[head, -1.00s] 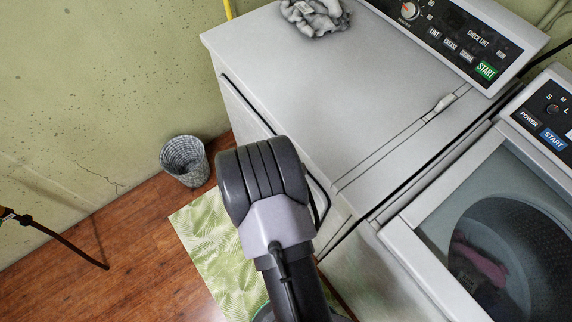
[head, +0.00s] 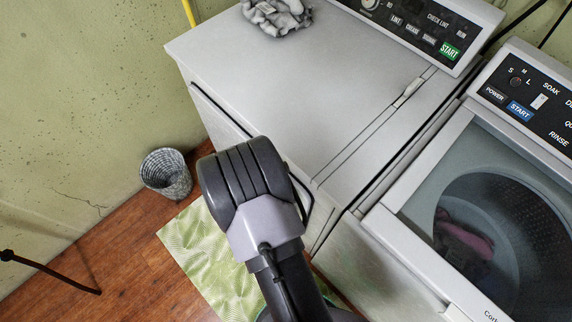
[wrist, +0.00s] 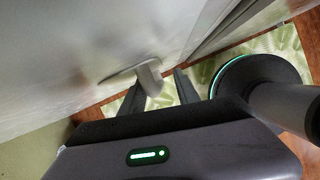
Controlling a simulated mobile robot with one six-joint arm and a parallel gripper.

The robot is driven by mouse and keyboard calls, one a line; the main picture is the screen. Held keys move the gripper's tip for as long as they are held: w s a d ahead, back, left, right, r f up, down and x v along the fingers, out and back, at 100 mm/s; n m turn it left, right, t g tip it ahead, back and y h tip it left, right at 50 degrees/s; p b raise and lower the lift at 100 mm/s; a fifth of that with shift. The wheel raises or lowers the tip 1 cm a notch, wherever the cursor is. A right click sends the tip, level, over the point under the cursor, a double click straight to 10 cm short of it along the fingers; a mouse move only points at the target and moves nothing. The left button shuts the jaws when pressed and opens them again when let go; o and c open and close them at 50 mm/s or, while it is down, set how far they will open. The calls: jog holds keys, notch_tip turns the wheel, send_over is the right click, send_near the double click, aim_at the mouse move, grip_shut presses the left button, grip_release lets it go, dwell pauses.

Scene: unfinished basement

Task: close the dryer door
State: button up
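The dryer (head: 300,90) is the white machine at the centre of the head view, with its control panel at the back. Its front door (head: 215,108) shows only as a dark-edged strip along the front left side, partly hidden by my arm; I cannot tell how far it stands open. In the wrist view a pale surface (wrist: 70,50) fills the left, with a light grey handle (wrist: 148,78) sticking out. My gripper (wrist: 160,80) is open, its dark fingers on either side of the handle. I cannot tell if they touch it. My arm hides the gripper in the head view.
A washer (head: 400,235) with a see-through lid stands to the right, close beside the dryer. A crumpled grey cloth (head: 277,14) lies on the dryer. A wicker basket (head: 166,174) stands by the wall. A green patterned mat (head: 205,245) lies on the wooden floor.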

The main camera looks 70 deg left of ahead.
jog(key=p+v, duration=0.6)
jog(key=v, duration=1.1)
jog(key=shift+r, duration=0.2)
